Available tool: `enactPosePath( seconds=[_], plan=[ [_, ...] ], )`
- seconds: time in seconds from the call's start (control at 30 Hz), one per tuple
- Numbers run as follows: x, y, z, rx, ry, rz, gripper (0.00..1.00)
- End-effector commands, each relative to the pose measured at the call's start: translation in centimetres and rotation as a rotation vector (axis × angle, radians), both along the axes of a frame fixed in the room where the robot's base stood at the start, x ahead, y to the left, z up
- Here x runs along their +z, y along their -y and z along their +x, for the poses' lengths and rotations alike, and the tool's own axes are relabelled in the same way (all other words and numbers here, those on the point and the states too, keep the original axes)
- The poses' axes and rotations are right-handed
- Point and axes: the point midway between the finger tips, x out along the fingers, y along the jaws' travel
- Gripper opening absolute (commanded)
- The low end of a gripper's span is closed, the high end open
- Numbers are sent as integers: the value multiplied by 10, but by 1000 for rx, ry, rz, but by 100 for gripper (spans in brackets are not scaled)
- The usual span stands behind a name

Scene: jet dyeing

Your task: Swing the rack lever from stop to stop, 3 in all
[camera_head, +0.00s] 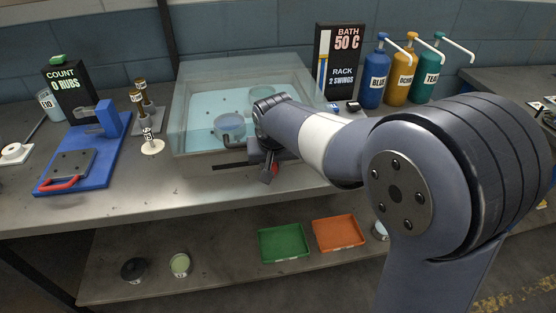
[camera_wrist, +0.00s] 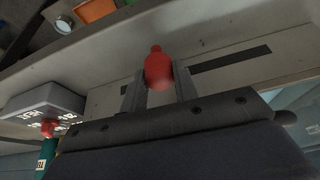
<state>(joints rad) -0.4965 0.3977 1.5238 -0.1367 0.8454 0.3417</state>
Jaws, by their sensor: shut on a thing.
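The rack lever's red knob (camera_wrist: 158,72) sits between the two fingers of my gripper (camera_wrist: 160,88) in the wrist view. My gripper is shut on it. The lever's shaft is hidden. A dark slot (camera_head: 229,164) runs along the bath's front, to the left of my gripper. The clear bath (camera_head: 180,120) holds pale blue water and round pots (camera_head: 229,127). The display (camera_head: 341,60) reads BATH 50 C, RACK 2 SWINGS.
Blue, ochre and teal pump bottles (camera_head: 404,75) stand at the right behind my arm. A blue rubbing stand (camera_head: 90,150) and small stamps (camera_head: 149,140) are on the left. Green (camera_head: 284,240) and orange (camera_head: 338,234) trays lie on the lower shelf.

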Motion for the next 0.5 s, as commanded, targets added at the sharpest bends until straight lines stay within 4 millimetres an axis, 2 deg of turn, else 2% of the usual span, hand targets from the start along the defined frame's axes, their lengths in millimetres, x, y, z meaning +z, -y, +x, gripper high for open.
enactPosePath(
  seconds=[0.23,0.27,0.5],
  plan=[
    [0,0,1,0,3,1,0],
    [0,0,1,0,3,1,30],
    [0,0,0,0,2,0,49]
  ],
)
